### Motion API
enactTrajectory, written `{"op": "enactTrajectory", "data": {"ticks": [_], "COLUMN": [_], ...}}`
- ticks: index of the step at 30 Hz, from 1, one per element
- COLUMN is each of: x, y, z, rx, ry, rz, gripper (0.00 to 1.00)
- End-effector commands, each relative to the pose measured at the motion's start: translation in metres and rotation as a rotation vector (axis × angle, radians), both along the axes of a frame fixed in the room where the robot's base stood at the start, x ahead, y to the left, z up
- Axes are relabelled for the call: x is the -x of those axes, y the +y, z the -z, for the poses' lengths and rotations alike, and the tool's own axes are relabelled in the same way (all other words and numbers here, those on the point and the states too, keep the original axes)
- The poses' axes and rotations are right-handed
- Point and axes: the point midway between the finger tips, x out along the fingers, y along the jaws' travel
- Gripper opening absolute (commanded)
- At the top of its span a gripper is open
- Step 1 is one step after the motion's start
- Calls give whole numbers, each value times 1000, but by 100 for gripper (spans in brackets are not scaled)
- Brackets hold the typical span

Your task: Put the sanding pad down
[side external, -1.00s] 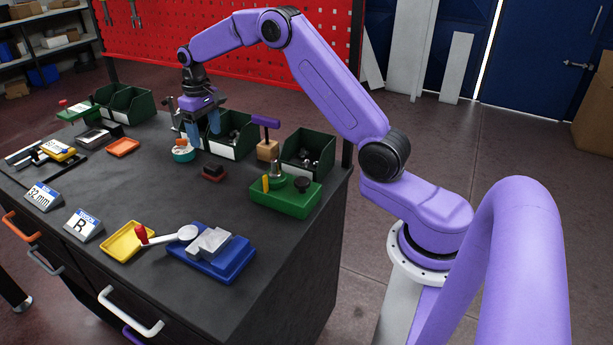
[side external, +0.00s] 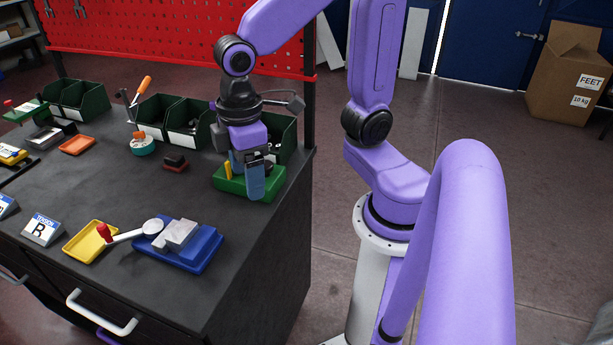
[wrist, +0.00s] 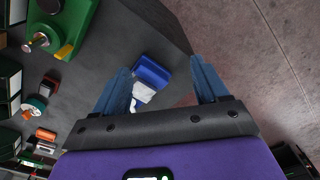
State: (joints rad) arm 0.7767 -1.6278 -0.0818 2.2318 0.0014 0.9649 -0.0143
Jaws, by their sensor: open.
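I cannot tell for sure which object is the sanding pad. A small dark-red and black block (side external: 175,162) lies on the bare bench top, left of my gripper, and shows in the wrist view (wrist: 48,85). A round teal piece with an orange top (side external: 142,145) sits behind and left of it. Nothing is held.
A blue tray (side external: 208,259) with a grey metal block (side external: 176,235) stands at the front right, beside a yellow tray (side external: 84,248). Green bins (side external: 150,130) line the back. The bench middle is clear.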

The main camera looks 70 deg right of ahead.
Motion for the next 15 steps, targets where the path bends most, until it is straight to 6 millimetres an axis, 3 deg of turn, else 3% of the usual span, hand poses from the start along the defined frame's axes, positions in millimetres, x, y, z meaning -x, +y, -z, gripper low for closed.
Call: {"op": "enactTrajectory", "data": {"ticks": [1,3,6,10,15], "x": [21,44,70,89,95], "y": [-6,-14,-25,-36,-40], "z": [2,5,11,16,18], "rx": [-1,-3,-4,-4,-4], "ry": [-1,-2,-2,-2,-2], "rz": [-46,-101,-165,-215,-235], "gripper": [73,73,73,73,73]}}
